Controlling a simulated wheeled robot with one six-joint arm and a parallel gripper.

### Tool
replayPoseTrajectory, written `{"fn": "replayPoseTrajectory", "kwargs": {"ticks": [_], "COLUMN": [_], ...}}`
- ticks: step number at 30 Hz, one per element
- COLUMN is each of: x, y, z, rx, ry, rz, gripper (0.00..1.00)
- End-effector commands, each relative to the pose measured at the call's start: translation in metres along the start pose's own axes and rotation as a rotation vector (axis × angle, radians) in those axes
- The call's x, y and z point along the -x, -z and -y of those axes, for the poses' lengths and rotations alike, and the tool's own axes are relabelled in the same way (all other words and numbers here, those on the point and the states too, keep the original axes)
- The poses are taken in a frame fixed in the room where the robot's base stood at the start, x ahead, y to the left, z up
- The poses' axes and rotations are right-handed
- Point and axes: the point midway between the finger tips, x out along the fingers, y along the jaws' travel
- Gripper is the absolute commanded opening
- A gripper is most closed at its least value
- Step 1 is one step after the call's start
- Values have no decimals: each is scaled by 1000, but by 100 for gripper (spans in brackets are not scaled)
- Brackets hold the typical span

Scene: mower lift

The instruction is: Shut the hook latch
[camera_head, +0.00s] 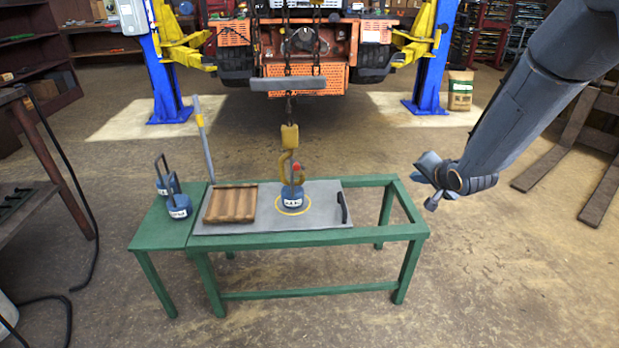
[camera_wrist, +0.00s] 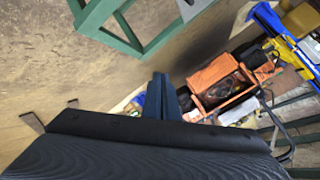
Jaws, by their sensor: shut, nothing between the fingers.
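The yellow hook (camera_head: 285,168) hangs by a chain above the green bench. A small red knob (camera_head: 296,167) shows at its right side; I cannot tell the latch's position. A blue weight (camera_head: 290,199) stands on the grey plate right below the hook, inside a yellow ring. The hook's lower end overlaps the weight's handle, and I cannot tell whether it passes through it. My gripper (camera_head: 428,180) is off to the right, past the bench's right end and clear of the hook. It is shut and empty. Its fingers (camera_wrist: 160,88) also show in the wrist view, without the hook.
A wooden pallet-like board (camera_head: 231,203) and a black handle (camera_head: 342,208) are on the grey plate (camera_head: 265,228). Blue weights (camera_head: 179,206) stand on the left side table (camera_head: 150,228). A grey bar (camera_head: 288,84) hangs above the hook. The orange mower (camera_head: 300,77) stands behind, between blue lift posts.

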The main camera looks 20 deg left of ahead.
Motion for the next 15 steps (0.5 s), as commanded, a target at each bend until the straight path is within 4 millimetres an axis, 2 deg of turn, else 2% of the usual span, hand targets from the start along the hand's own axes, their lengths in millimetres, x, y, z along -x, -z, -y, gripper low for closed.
{"fn": "replayPoseTrajectory", "kwargs": {"ticks": [1, 6, 10, 15], "x": [-28, -92, -121, -135], "y": [-12, -53, -96, -142], "z": [10, 60, 90, 112], "rx": [-37, -199, -330, -465], "ry": [72, 351, 548, 727], "rz": [2, 52, 151, 294], "gripper": [0, 0, 0, 0]}}
